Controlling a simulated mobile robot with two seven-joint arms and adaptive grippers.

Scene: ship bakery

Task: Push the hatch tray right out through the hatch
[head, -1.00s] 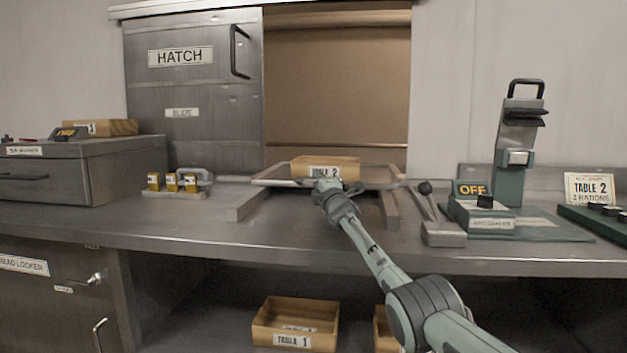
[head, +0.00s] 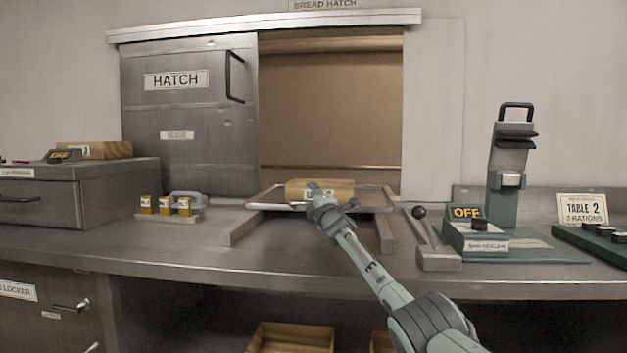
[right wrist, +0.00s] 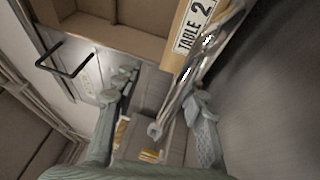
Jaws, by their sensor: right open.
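The hatch tray (head: 268,206) is a metal-rimmed tray on rails on the counter, in front of the open hatch (head: 330,110). It carries a wooden box (head: 338,187) labelled TABLE 2, which also shows at the top of the right wrist view (right wrist: 190,35). My right gripper (head: 316,189) is at the tray's front edge and covers part of the box's label. In the right wrist view its fingers (right wrist: 160,105) are apart. The tray's metal bar (right wrist: 185,92) runs close by the right-hand finger; I cannot tell whether they touch. My left gripper is not in view.
The sliding hatch door (head: 188,120) stands to the left of the opening. Yellow-marked blocks (head: 165,206) sit left of the rails (head: 240,226). A lever with a black knob (head: 428,235) and a green device marked OFF (head: 485,240) stand to the right.

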